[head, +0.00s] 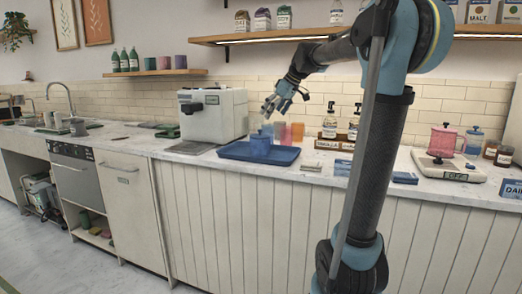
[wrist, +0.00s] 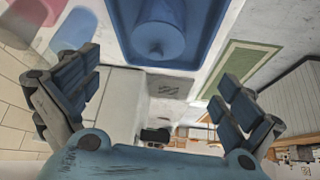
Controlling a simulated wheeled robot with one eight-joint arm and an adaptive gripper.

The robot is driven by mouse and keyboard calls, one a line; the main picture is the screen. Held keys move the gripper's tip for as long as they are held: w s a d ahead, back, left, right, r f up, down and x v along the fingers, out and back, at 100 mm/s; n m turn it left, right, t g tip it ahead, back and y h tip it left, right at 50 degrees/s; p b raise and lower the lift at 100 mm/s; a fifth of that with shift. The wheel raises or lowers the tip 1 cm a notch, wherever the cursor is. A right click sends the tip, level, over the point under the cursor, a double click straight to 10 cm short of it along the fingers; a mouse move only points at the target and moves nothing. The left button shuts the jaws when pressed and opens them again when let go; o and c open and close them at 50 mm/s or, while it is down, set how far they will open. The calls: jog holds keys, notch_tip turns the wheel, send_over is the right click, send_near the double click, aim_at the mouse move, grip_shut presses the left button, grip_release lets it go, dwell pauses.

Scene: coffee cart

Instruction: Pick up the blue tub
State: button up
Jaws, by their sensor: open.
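The blue tub (head: 261,146) stands on a blue tray (head: 231,151) on the counter. In the wrist view the tub (wrist: 158,33) is at the top centre, seen from above as a round blue shape with a small raised middle, inside the tray's rim (wrist: 122,30). My gripper (head: 277,106) is above the tub and slightly to its right, apart from it. In the wrist view its two fingers (wrist: 155,92) are spread wide with nothing between them.
Translucent coloured cups (head: 297,132) stand close behind and right of the tub. A white machine (head: 212,115) stands left of the tray. Jars in a wooden caddy (head: 329,142) and a pink pitcher on a scale (head: 443,140) are further right. A shelf (head: 270,37) hangs above.

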aim_at(256, 143)
jog(key=x, duration=1.7)
jog(key=shift+w+d+f, duration=0.1)
jog(key=shift+w+d, duration=0.05)
jog(key=shift+d, duration=0.05)
jog(key=c, duration=1.5)
